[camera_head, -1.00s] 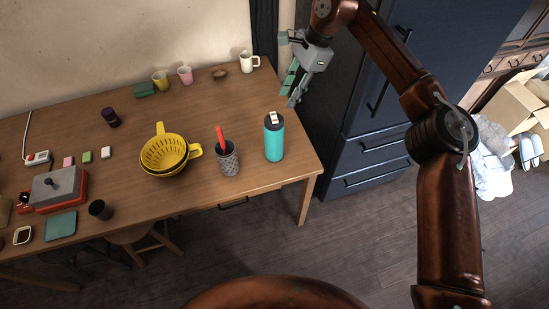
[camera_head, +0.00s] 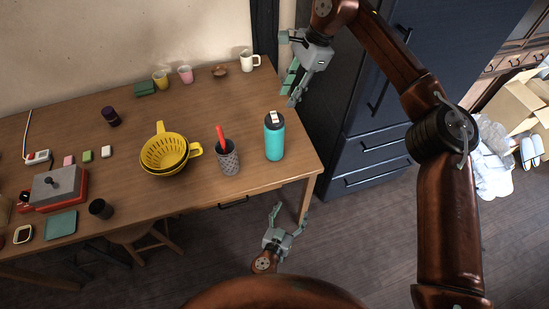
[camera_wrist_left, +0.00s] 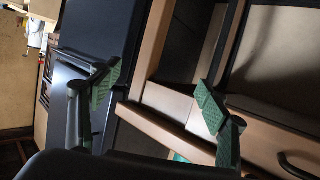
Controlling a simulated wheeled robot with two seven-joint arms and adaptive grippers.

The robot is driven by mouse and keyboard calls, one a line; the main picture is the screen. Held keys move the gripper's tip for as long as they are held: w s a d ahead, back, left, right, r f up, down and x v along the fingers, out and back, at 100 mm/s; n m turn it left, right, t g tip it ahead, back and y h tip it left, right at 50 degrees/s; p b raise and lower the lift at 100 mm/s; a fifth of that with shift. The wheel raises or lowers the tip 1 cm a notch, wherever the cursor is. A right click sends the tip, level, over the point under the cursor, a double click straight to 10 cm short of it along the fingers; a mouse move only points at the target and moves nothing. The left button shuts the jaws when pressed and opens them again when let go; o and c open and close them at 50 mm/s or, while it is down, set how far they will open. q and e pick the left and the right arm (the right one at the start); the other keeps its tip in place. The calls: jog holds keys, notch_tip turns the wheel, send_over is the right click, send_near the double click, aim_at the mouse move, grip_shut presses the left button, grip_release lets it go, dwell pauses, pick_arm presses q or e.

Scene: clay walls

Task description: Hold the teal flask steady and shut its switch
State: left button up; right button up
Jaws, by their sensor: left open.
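The teal flask (camera_head: 274,140) stands upright near the right end of the wooden table in the head view. It has a dark lid with a pale switch part (camera_head: 274,118) on top; its exact position is too small to tell. My left gripper (camera_head: 291,212) is open and empty, below and in front of the table edge, apart from the flask. Its spread fingers (camera_wrist_left: 160,95) also show in the left wrist view. My right gripper (camera_head: 290,98) hangs above and beyond the flask, beside the dark cabinet, touching nothing visible; its finger gap is unclear.
A grey cup (camera_head: 228,162) with a red utensil stands just left of the flask. A yellow colander (camera_head: 165,155) is farther left. A white mug (camera_head: 249,61) stands at the back. The table's right edge (camera_head: 316,160) is close to the flask, with the dark cabinet (camera_head: 375,150) beyond.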

aim_at(275, 148)
pick_arm(q)
jog(key=w+d+r+n+t+y, duration=0.1)
jog(key=w+r+t, duration=0.15)
jog(key=r, duration=0.65)
jog(key=w+r+n+t, duration=0.1)
jog(key=w+r+t, duration=0.15)
jog(key=r, duration=0.65)
jog(key=w+a+r+n+y, duration=0.1)
jog(key=w+a, duration=0.1)
jog(key=w+a+y, duration=0.2)
jog(key=a, duration=0.1)
jog(key=w+a+r+n+y, duration=0.1)
jog(key=w+a+y, duration=0.1)
jog(key=w, duration=0.1)
jog(key=shift+a+r+n, duration=0.2)
jog(key=shift+r+n, duration=0.1)
jog(key=shift+r, duration=0.05)
jog(key=w, duration=0.7)
jog(key=shift+w, duration=0.2)
